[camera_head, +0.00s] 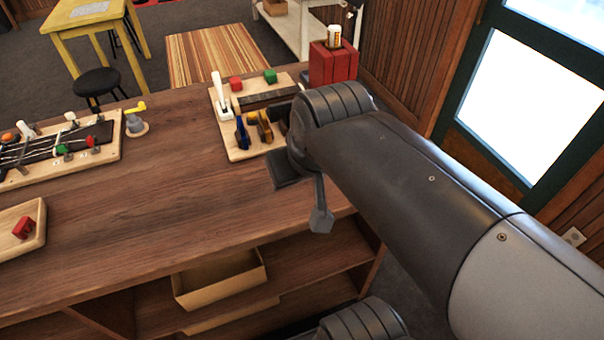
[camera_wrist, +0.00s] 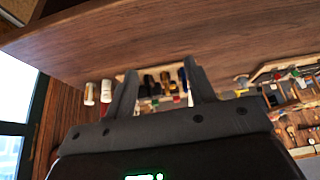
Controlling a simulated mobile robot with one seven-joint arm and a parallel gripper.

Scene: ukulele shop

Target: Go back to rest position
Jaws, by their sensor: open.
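My gripper (camera_head: 304,196) is at the right end of the wooden workbench (camera_head: 190,190), close to its front edge. In the wrist view my gripper (camera_wrist: 161,72) has its two fingers spread apart with nothing held between them. A wooden tool board (camera_head: 240,155) lies on the bench just beyond the gripper. It carries a white-handled tool (camera_head: 222,95), a red block (camera_head: 236,84), a green block (camera_head: 270,76) and clamp-like tools (camera_head: 264,127). My arm hides part of the board's right side.
A red holder (camera_head: 333,64) with a small bottle (camera_head: 334,36) stands behind my arm. A board with a ukulele neck (camera_head: 60,148) and a tray with a red piece (camera_head: 22,230) lie to the left. Open shelves hold a cardboard box (camera_head: 222,284). The bench's middle is clear.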

